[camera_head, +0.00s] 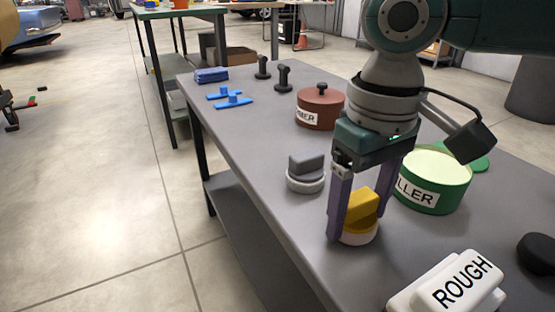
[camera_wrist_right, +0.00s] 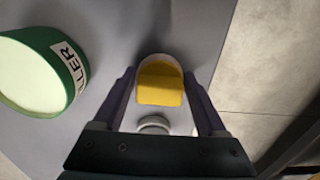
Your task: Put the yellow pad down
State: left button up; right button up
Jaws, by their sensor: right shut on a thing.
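The yellow pad (camera_head: 362,209) has a yellow block-shaped top on a pale round base. It is upright between the two purple fingers of my right gripper (camera_head: 357,226), which is shut on it. The pad is at or just above the grey table (camera_head: 262,160), near its left edge; I cannot tell whether its base touches. In the right wrist view the yellow pad (camera_wrist_right: 160,84) shows between the fingertips (camera_wrist_right: 161,88). A grey pad (camera_head: 306,170) on a similar pale base stands on the table behind and left of it. My left gripper is not in view.
A green tub (camera_head: 432,181) labelled "LLER" stands right of the gripper. A white block (camera_head: 447,285) marked "ROUGH" is at the front. A lidded brown pot (camera_head: 320,110), blue clamps (camera_head: 230,99), a blue cloth (camera_head: 211,75) and black knobs (camera_head: 283,78) stand farther back.

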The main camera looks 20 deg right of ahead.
aim_at(361, 199)
jog(key=shift+f, duration=0.1)
jog(key=o, duration=1.1)
jog(key=shift+r, duration=0.25)
notch_tip(361, 199, up, 11)
jog(key=p, duration=0.5)
jog(key=shift+r, duration=0.4)
